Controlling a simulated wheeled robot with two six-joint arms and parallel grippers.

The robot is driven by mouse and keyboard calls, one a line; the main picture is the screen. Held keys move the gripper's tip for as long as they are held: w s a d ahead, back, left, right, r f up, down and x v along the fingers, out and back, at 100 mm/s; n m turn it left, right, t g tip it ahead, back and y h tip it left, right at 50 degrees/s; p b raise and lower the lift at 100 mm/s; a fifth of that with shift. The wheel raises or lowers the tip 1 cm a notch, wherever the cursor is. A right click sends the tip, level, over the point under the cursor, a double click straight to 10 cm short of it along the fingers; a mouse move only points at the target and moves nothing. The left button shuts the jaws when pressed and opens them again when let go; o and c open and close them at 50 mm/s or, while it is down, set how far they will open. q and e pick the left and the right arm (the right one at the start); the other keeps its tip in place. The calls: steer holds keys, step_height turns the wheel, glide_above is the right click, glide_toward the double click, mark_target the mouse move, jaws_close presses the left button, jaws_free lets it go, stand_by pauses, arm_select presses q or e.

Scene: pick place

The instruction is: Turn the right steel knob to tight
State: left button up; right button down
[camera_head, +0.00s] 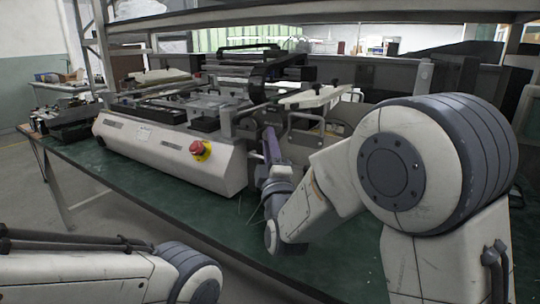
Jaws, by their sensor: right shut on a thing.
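A white and grey machine (165,150) with a red knob-like button (198,148) on a yellow base stands on the green table. My right arm reaches in from the right, bends low over the table, and its wrist points up at the machine's right end. My right gripper (264,122) is there, small and partly merged with dark machine parts, shut at the right steel knob. The knob itself is hidden or too small to make out, so its turn angle cannot be told. Part of my left arm shows at the bottom left; its gripper is out of view.
The green table top (215,215) is clear in front of the machine. A shelf beam (300,12) crosses above. Dark equipment (65,115) sits at the table's left end. A white panel on a frame (309,97) stands right of the machine, near my right arm.

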stand_by(0.4)
steer(key=c, duration=0.6)
jaws_free()
steer(key=shift+b+v, duration=2.75)
steer(key=shift+v, duration=2.5)
steer(key=shift+f, duration=0.1)
